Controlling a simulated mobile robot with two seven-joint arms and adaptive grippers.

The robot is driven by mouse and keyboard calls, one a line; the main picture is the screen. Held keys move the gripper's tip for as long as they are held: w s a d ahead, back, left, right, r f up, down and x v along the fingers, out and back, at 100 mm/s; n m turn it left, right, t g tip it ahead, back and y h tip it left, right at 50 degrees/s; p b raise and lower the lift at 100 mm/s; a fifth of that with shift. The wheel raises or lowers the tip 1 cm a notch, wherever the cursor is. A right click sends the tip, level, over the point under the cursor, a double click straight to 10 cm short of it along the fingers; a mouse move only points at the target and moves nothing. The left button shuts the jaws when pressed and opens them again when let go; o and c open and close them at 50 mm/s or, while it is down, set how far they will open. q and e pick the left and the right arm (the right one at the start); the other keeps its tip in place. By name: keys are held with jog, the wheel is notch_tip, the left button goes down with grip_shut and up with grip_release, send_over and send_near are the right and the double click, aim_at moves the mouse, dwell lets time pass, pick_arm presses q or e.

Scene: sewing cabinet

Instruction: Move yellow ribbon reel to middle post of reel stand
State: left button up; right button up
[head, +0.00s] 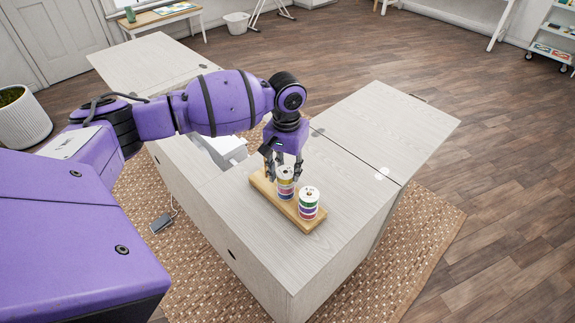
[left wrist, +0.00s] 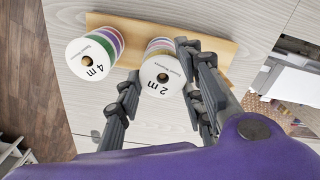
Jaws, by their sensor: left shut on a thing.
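The yellow ribbon reel (head: 286,172) is at the top of the reels at the middle of the wooden reel stand (head: 311,226). Its white face marked "2 m" (left wrist: 162,78) shows in the left wrist view. My left gripper (head: 286,172) points down and is shut on this reel, one finger on each side. Colored reels show right under it, in line with it; I cannot tell whether it rests on them. The middle post itself is hidden. The stand (left wrist: 120,24) also shows in the left wrist view. My right gripper is not in view.
A stack of colored reels (head: 308,204) with a "4 m" top (left wrist: 90,62) stands at the near end of the stand, close beside the gripper. The pale cabinet top (head: 345,190) is clear to the right. A white machine (head: 224,148) sits behind, left of the stand.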

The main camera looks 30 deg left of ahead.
pick_arm(q)
jog(key=o, duration=1.1)
notch_tip(320, 180, up, 12)
jog(key=shift+r, duration=0.1)
dwell(0.4)
